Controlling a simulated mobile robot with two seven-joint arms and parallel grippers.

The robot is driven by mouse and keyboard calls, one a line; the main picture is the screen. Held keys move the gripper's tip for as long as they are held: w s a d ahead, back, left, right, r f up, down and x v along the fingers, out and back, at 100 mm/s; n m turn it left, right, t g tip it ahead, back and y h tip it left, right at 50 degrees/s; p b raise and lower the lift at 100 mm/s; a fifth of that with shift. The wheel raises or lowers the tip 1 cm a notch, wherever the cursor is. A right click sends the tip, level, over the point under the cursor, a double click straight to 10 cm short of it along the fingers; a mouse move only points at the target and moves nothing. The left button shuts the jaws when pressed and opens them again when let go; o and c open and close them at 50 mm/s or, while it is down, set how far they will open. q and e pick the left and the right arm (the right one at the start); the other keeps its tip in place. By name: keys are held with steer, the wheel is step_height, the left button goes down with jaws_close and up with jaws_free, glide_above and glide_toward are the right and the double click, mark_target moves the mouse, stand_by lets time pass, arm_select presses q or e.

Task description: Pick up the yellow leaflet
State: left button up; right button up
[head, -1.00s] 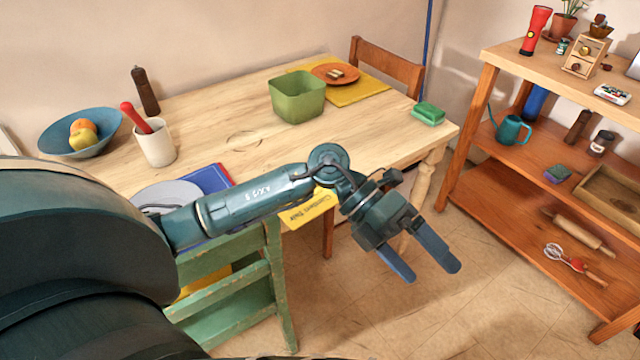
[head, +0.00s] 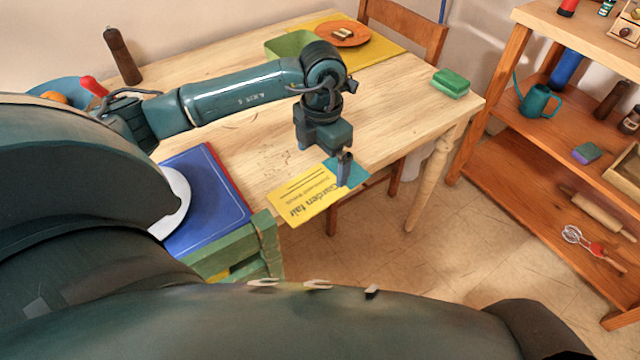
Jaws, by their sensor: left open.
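The yellow leaflet (head: 305,200), printed "Garden fair" and with a teal end, lies at the front edge of the wooden table (head: 400,110) and sticks out past it. My left gripper (head: 328,164) points down at the leaflet's teal end and is open. One finger shows in front of the teal part. The other finger is mostly hidden behind the gripper body, so I cannot tell whether the leaflet is between the fingers. My right gripper is not in view.
A blue folder (head: 215,200) and a white plate (head: 178,200) lie left of the leaflet, by the green chair (head: 265,240). A green box (head: 285,45) is partly behind my arm. Floor right of the leaflet is clear.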

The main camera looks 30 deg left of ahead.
mark_target(322, 176)
arm_select(q)
steer(key=shift+d+f, duration=0.1)
steer(key=shift+f, duration=2.9)
steer(key=shift+c, duration=0.6)
steer(key=c, duration=0.6)
